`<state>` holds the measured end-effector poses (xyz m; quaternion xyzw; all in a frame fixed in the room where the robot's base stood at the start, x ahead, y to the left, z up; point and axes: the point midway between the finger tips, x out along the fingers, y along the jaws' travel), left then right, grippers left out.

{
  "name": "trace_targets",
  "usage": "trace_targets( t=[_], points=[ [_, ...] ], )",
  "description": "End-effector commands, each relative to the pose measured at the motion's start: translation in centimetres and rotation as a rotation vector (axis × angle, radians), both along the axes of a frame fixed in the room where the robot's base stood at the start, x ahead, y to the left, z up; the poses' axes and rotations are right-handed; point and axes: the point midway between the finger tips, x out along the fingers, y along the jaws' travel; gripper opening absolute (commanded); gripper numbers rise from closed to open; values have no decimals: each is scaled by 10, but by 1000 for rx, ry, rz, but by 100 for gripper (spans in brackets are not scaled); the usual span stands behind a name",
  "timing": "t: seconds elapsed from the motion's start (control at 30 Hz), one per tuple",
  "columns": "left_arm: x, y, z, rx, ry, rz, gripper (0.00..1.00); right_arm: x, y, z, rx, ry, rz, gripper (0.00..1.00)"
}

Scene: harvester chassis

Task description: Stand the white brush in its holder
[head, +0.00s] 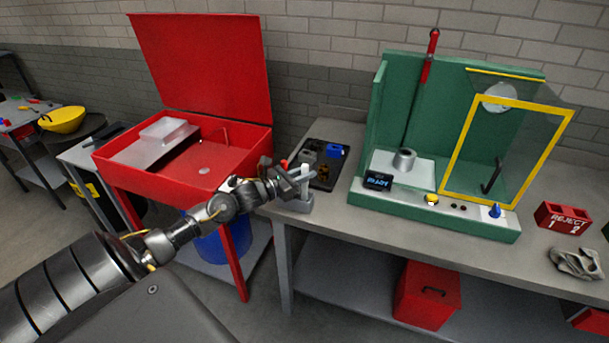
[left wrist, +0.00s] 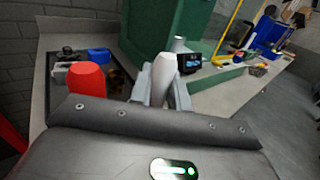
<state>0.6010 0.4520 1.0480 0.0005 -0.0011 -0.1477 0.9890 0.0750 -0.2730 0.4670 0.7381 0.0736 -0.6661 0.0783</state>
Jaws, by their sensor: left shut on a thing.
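My left gripper (head: 297,180) is over the near left corner of the workbench. It is shut on the white brush (left wrist: 163,76), whose pale handle stands between the two fingers in the left wrist view. In the head view the white brush (head: 304,187) shows roughly upright in the fingers. A grey block that looks like the holder (head: 300,205) sits just below it on the bench corner. I cannot tell whether the brush's lower end is inside it. A red handle (left wrist: 86,80) stands beside the gripper in the left wrist view. My right gripper is not in view.
A black tray (head: 336,181) with small parts lies behind the gripper. A green test fixture (head: 470,225) with a yellow-framed door stands to the right. A red open-lidded parts washer (head: 250,145) stands left of the bench. A red reject bin (head: 563,218) sits farther right.

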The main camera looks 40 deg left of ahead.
Motion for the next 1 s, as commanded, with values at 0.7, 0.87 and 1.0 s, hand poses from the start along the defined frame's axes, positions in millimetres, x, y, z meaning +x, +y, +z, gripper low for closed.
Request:
trace_targets(
  t=[0.7, 0.87, 1.0],
  points=[
    [-2, 3, 3, -1, 0, 5, 40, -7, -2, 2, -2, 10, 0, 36],
    [-22, 9, -5, 3, 3, 5, 40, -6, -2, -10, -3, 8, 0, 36],
    [-49, 16, -6, 2, 6, 4, 40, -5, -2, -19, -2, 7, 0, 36]
  ],
)
